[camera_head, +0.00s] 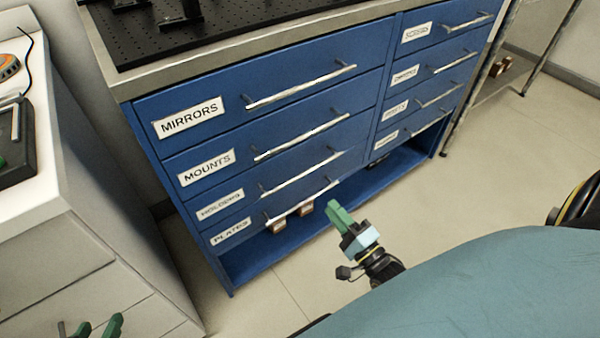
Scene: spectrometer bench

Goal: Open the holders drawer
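The holders drawer (240,201) is the third one down in the left column of the blue cabinet. Its white label (220,204) is at its left end. It looks closed, with its front in line with its neighbours. Its long silver bar handle (302,174) is in plain view. My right gripper (336,212), with green fingertips, is in front of the cabinet's lower part, below and right of that handle and apart from it. Its fingers overlap in this view, so its opening is unclear. My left gripper (95,327) is at the bottom left edge, with its green fingers apart.
The mirrors (200,104) and mounts (222,152) drawers are above, and the plates drawer (250,226) is below; all look closed. An open shelf (255,258) with brown blocks (306,207) is underneath. A white counter (50,190) stands left. A teal surface (480,280) fills the lower right.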

